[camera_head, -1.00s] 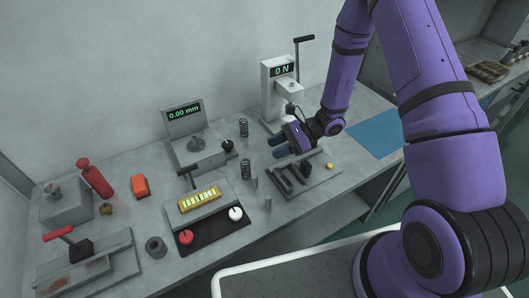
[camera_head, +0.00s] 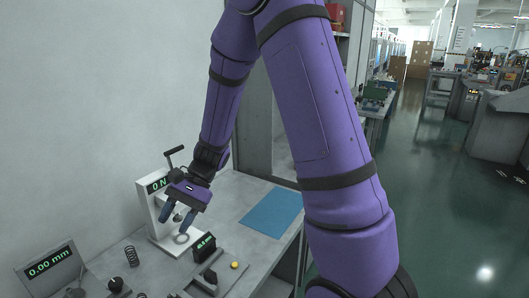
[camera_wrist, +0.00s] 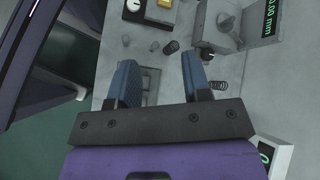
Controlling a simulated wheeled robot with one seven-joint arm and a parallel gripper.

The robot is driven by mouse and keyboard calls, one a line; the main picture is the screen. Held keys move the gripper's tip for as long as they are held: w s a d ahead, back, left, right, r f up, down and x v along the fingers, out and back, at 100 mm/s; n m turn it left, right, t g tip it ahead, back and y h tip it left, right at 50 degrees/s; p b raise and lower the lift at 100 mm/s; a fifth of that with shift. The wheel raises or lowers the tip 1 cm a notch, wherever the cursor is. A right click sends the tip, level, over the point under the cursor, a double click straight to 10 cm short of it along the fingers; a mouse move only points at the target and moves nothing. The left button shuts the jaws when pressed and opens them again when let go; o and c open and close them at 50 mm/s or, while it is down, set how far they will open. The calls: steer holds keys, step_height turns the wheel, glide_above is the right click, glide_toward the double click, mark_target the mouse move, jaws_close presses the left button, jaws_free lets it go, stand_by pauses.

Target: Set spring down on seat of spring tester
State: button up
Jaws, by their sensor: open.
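The spring tester (camera_head: 150,212) is a white stand with a green "0 N" display and a black lever. Its round seat (camera_head: 183,239) shows low at the front, with no spring seen on it. A dark coil spring (camera_head: 131,256) stands on the bench left of the tester. In the wrist view, a spring (camera_wrist: 219,85) lies just beyond the right finger, and a second dark spring-like piece (camera_wrist: 172,47) is farther off. My gripper (camera_head: 177,217) is open and empty, fingers pointing down in front of the tester, above the seat in the picture.
A gauge reading 0.00 mm (camera_head: 50,268) is at the left. A blue mat (camera_head: 272,212) lies at the right, near the bench edge. The wall is close behind.

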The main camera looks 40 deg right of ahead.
steer(key=s+d+r+n+t+h, duration=0.3)
steer(key=s+d+r+n+h, duration=0.1)
steer(key=s+r, duration=0.5)
steer(key=s+d+r+n+t+h, duration=0.4)
steer(key=s+d+r+n+h, duration=0.1)
steer(key=s+r, duration=0.5)
steer(key=shift+d+r, duration=0.2)
steer(key=shift+r, duration=0.4)
steer(key=shift+s+d+r+n+t+h, duration=0.3)
steer(key=shift+s+t+h, duration=0.1)
steer(key=shift+c, duration=0.3)
steer(key=shift+w, duration=0.1)
